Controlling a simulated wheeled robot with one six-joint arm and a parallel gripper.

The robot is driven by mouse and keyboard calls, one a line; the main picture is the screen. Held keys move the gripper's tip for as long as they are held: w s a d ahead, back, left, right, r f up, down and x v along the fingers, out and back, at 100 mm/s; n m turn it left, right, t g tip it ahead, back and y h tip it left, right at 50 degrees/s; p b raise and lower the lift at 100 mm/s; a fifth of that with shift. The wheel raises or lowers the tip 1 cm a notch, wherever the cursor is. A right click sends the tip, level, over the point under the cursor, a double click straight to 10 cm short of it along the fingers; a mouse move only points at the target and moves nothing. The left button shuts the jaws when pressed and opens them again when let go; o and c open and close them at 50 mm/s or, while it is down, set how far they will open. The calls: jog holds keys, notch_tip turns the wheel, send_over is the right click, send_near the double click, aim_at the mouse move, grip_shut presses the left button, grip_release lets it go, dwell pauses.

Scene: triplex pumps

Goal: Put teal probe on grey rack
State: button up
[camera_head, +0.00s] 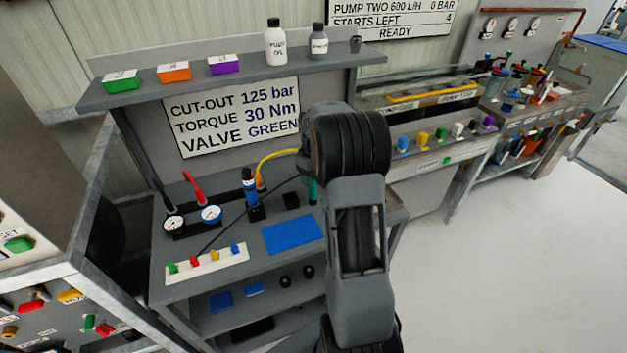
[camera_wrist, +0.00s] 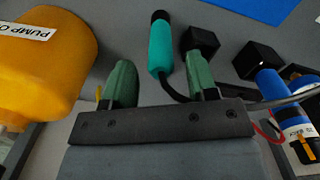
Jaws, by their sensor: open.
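The teal probe (camera_wrist: 161,48) shows in the wrist view, with a black tip at the top and a black cable curving from its lower end behind the right finger. My gripper (camera_wrist: 161,74) is open, its two green fingers apart, with the probe seen in the gap between them. I cannot tell whether the fingers surround it or stop short of it. In the head view a teal sliver of the probe (camera_head: 313,190) shows beside my arm, which hides my gripper. No separate grey rack is clearly identifiable; a grey shelf (camera_head: 130,96) runs above the grey bench.
A yellow container (camera_wrist: 48,50) is close left of my gripper. A blue tool (camera_wrist: 275,92) and black blocks (camera_wrist: 258,60) are to its right. The bench holds gauges (camera_head: 210,214), a blue mat (camera_head: 293,235) and a white strip (camera_head: 207,262) with coloured pieces. White floor is open at right.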

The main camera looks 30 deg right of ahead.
notch_tip(320, 180, up, 10)
jog(key=f, duration=0.1)
jog(key=s+a+r+t, duration=0.1)
jog(key=s+a+r, duration=0.2)
jog(key=a, duration=0.3)
jog(key=s+a+f+m+t, duration=0.2)
jog(key=s+a, duration=1.2)
jog(key=s, duration=0.2)
jog(key=shift+s+a+f+m+t, duration=0.2)
jog(key=shift+f+m+t, duration=0.1)
jog(key=shift+f+t, duration=0.1)
jog(key=shift+r, duration=0.2)
